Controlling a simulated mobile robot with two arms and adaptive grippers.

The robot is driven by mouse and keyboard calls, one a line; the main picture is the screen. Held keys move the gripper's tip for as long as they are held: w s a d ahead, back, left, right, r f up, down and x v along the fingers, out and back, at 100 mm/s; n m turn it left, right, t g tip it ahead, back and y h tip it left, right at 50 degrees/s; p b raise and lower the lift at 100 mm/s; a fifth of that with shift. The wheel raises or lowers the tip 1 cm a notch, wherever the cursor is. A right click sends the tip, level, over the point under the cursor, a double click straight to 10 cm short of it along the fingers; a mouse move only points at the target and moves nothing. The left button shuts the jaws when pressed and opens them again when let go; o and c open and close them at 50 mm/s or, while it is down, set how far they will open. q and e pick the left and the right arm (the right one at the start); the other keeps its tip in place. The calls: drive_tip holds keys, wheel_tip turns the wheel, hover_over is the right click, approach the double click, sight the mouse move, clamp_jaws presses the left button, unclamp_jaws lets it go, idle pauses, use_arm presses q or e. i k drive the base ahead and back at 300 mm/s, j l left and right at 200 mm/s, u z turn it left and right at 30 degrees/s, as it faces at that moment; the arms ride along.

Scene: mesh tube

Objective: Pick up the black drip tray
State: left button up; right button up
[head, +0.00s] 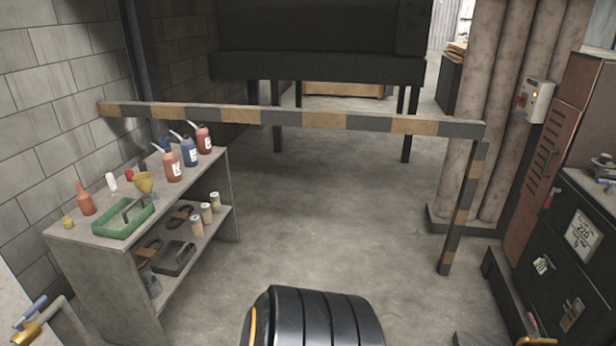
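The black drip tray (173,259) lies on the lower shelf of the grey workbench (106,258) at the left. A greyish item seems to lie in or across it. A green tray (123,217) with a dark tool in it sits on the bench top, above and to the left of the black tray.
Bottles, including a blue one (189,152), stand on the bench top. Small jars (197,226) stand beside the black tray. A striped barrier (290,118) crosses behind the open concrete floor (330,220). Dark cabinets (575,250) stand at right.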

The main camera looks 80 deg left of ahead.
sight(173, 254)
drive_tip(key=u, duration=3.75)
drive_tip(key=i+u, duration=0.2)
drive_tip(key=i, duration=0.5)
